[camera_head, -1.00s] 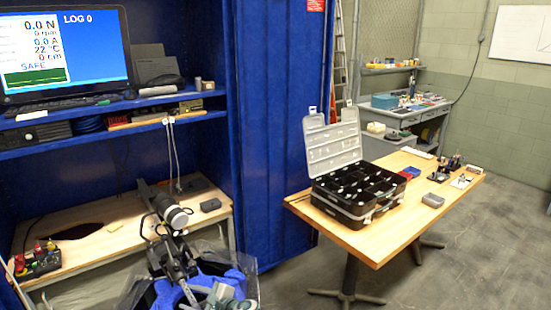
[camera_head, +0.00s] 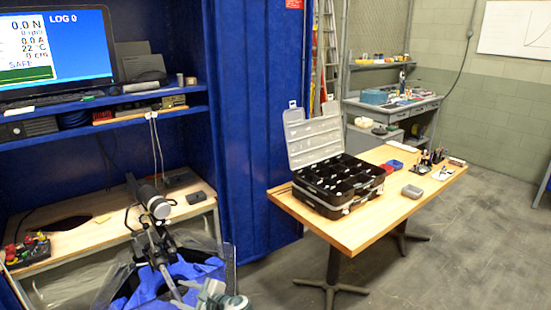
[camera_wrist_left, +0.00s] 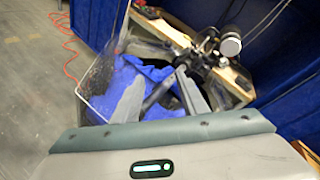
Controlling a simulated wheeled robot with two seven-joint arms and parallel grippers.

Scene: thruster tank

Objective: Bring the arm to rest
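My left gripper (camera_head: 187,292) is low in the head view, grey and teal, over the near side of the tank. The left wrist view shows its two grey fingers (camera_wrist_left: 160,80) spread apart. A dark bar shows in the gap beyond them, and I see nothing gripped. The clear-walled tank (camera_head: 231,268) with blue inside (camera_wrist_left: 118,80) lies beyond the fingers. A thruster rig with a pale round end (camera_head: 159,208) stands over the tank, and it also shows in the left wrist view (camera_wrist_left: 230,44). My right gripper is out of view.
A wooden table (camera_head: 350,233) with an open black organizer case (camera_head: 330,200) stands to the right. A wooden bench (camera_head: 90,240) with a control box (camera_head: 27,252) is at left. Blue panels (camera_head: 258,120) close off the middle. Floor at right is clear.

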